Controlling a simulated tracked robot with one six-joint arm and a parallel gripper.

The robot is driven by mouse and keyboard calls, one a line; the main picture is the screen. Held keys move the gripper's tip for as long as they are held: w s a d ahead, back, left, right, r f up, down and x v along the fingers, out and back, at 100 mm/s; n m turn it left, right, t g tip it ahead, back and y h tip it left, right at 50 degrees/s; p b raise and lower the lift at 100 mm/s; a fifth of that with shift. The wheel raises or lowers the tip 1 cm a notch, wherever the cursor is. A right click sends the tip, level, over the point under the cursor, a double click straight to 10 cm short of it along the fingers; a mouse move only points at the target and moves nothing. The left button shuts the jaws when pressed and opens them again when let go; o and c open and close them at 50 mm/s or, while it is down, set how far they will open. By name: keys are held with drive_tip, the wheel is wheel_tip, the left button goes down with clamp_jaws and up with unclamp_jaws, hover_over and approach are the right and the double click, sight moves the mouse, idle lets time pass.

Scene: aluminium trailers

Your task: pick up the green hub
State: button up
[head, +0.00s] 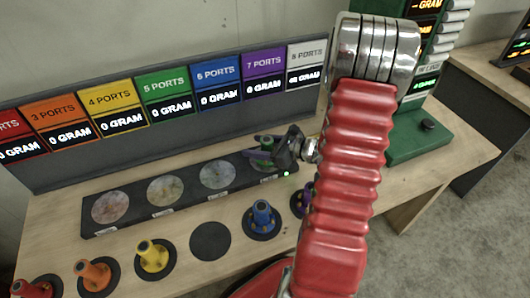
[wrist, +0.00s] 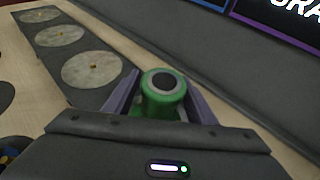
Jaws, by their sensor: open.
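The green hub (wrist: 158,106), with a grey ring and dark centre on top, stands between the two purple fingers of my gripper (wrist: 160,92) in the wrist view. The fingers are open, one on each side of it; whether they touch it I cannot tell. In the head view my gripper (head: 265,158) is at the right end of a black scale strip (head: 140,205), and only a bit of green shows there. The hub's lower part is hidden by the gripper body.
The strip's other round plates (head: 165,190) are bare. In front stand a yellow hub (head: 152,256), an orange hub (head: 94,273), a blue hub (head: 262,214) and a partly hidden purple one, with an empty dark pad (head: 210,241) between yellow and blue. A display board (head: 180,140) rises behind.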

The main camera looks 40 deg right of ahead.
drive_tip(key=shift+c, duration=0.5)
clamp_jaws()
idle(0.4)
